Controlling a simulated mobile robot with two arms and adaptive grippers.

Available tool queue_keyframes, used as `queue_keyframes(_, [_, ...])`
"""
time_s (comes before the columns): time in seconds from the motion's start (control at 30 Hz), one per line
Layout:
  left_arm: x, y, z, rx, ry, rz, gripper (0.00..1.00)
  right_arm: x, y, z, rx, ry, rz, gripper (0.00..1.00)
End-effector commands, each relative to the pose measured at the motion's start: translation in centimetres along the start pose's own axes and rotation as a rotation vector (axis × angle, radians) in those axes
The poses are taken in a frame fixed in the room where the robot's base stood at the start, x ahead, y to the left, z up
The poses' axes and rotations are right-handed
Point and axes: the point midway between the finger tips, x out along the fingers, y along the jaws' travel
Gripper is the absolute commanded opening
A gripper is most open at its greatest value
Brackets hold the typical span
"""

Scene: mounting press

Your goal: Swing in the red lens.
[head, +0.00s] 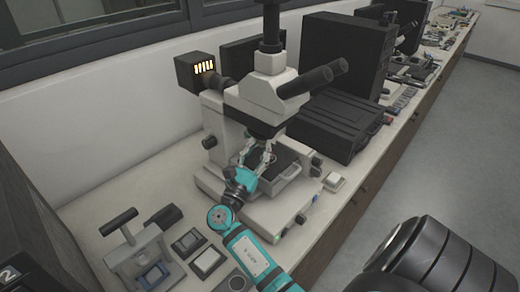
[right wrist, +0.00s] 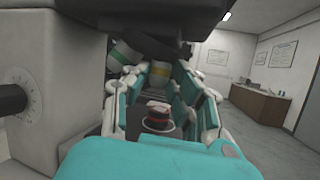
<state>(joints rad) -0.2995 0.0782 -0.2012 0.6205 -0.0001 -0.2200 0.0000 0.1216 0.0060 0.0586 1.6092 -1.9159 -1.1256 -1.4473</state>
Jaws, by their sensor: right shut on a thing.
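The microscope (head: 262,92) stands on the bench in the head view. My right gripper (head: 257,157) reaches in under its head, above the stage, from the front. In the right wrist view, the red-banded lens (right wrist: 157,118) sits between the fingers of my right gripper (right wrist: 158,100), and the gripper is shut on it. A green-banded lens (right wrist: 124,56) and a yellow-banded lens (right wrist: 160,74) hang behind it under the dark microscope head. The red lens is hidden by the gripper in the head view. My left gripper is not in view.
A small hand press (head: 140,257) stands at the lower left, with small trays (head: 208,261) beside it. A black case (head: 338,125) and dark boxes (head: 345,60) stand right of the microscope. The floor at the right is clear.

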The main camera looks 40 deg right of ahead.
Motion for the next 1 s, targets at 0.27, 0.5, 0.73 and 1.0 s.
queue_keyframes(0.27, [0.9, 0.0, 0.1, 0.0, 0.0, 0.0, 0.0, -0.1, 0.7, 0.1, -0.021, 0.016, -0.088, 0.0])
queue_keyframes(0.5, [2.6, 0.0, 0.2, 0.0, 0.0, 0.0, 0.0, -0.3, 1.8, 0.3, -0.074, 0.052, -0.277, 0.0])
queue_keyframes(0.73, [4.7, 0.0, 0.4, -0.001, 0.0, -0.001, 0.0, -0.2, 2.9, 0.4, -0.136, 0.091, -0.482, 0.0])
queue_keyframes(1.0, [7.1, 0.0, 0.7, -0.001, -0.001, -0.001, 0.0, 0.2, 3.9, 0.6, -0.199, 0.13, -0.691, 0.0])
